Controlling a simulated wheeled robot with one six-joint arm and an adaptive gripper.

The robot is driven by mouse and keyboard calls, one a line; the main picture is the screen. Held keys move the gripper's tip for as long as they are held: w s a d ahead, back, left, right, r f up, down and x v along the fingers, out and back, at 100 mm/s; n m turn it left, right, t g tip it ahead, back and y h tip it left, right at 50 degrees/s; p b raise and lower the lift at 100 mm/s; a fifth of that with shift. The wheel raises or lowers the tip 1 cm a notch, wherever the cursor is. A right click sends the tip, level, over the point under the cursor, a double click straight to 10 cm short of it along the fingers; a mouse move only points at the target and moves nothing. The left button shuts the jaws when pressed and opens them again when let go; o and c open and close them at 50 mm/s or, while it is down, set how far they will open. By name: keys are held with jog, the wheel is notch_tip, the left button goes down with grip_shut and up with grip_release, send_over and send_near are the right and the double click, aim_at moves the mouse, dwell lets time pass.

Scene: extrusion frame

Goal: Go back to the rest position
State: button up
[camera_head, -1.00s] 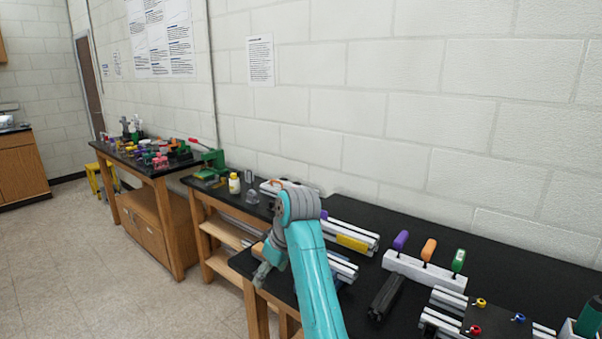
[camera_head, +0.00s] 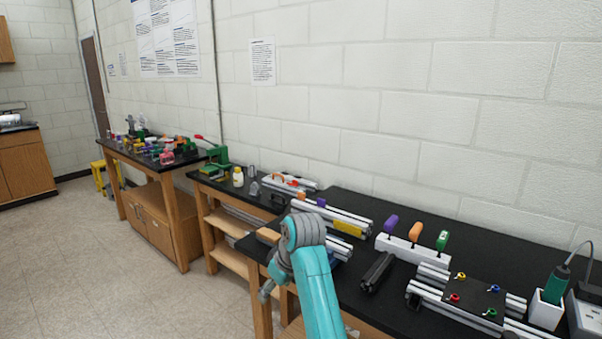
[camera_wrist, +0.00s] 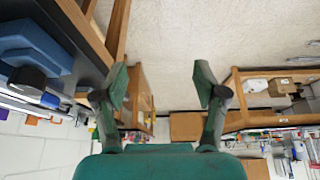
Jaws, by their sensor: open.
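My gripper shows in the wrist view (camera_wrist: 160,92) with its two fingers spread wide and nothing between them. In the head view my turquoise and grey arm reaches up from the bottom centre, and the gripper end (camera_head: 269,287) hangs at the left edge of the near black bench (camera_head: 465,240), partly hidden behind the wrist. Beyond the fingers, the wrist view shows floor and furniture.
The near bench holds aluminium extrusions (camera_head: 335,218), a white holder with purple, orange and green handles (camera_head: 413,250), a black bar (camera_head: 378,271) and a green tool in a white stand (camera_head: 546,310). Open floor (camera_head: 100,265) lies to the left.

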jog(key=s+d+f+m+t, duration=0.1)
jog(key=s+d+f, duration=0.2)
jog(key=f, duration=0.4)
jog(key=s+d+f+m+t, duration=0.1)
jog(key=s+d+f, duration=0.1)
jog(key=f, duration=0.5)
jog(key=s+d+f+m+t, duration=0.1)
jog(key=s+d+f, duration=0.2)
jog(key=f, duration=0.5)
jog(key=s+d+f+m+t, duration=0.1)
jog(key=s+d+f, duration=0.2)
jog(key=s, duration=0.2)
jog(key=s+d+f+m+t+h, duration=0.1)
jog(key=s+d+f, duration=0.15)
jog(key=s, duration=0.25)
jog(key=s+d+f+m+t, duration=0.1)
jog(key=s+d+f, duration=0.15)
jog(key=s, duration=0.35)
jog(key=s+d+r+m+t+h, duration=0.1)
jog(key=s+d+r, duration=0.15)
jog(key=s, duration=0.75)
jog(key=s+d+r+m+t+h, duration=0.15)
jog(key=s+d, duration=0.25)
jog(key=s, duration=0.6)
jog(key=s+d+r+m+t, duration=0.1)
jog(key=s+d+r+t, duration=0.1)
jog(key=s+r, duration=1.3)
jog(key=shift+d+t, duration=0.2)
jog(key=shift+t, duration=0.25)
